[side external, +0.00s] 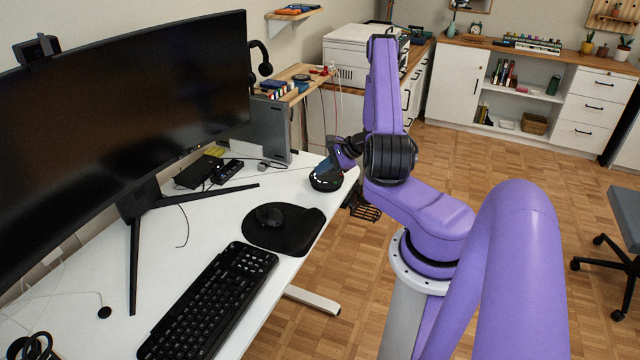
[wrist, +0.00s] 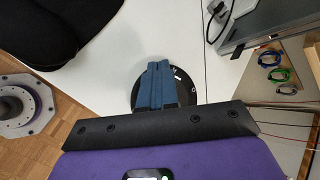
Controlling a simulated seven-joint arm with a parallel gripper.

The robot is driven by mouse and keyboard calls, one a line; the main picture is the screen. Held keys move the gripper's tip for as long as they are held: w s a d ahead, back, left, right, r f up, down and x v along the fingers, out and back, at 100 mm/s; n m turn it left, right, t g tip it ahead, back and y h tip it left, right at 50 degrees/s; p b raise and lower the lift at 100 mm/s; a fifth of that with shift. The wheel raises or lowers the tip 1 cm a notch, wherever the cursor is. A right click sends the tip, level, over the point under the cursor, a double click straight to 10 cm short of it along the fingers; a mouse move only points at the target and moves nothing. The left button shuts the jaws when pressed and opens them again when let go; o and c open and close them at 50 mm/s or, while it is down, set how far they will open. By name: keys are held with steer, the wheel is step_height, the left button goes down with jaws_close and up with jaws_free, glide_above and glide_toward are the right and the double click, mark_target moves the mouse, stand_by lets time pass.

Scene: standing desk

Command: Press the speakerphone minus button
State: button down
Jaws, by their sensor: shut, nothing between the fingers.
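The speakerphone (side external: 326,184) is a round black disc on the white desk near its far right edge. In the wrist view the speakerphone (wrist: 184,92) lies under my fingers, with small light marks on its rim. My gripper (side external: 322,171) is shut and empty, its blue fingers pointing down at the disc. In the wrist view my gripper (wrist: 158,66) covers the middle of the disc. I cannot tell whether the tips touch it. The minus button is not readable in either view.
A mouse (side external: 269,216) on a black mat (side external: 300,236) and a keyboard (side external: 210,305) lie on the near desk. A large monitor (side external: 130,95) stands at the left. A grey case (side external: 266,128) and small black boxes (side external: 198,172) stand behind. White desk around the disc is mostly clear.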

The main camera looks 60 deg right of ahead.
steer(key=shift+r, duration=1.7)
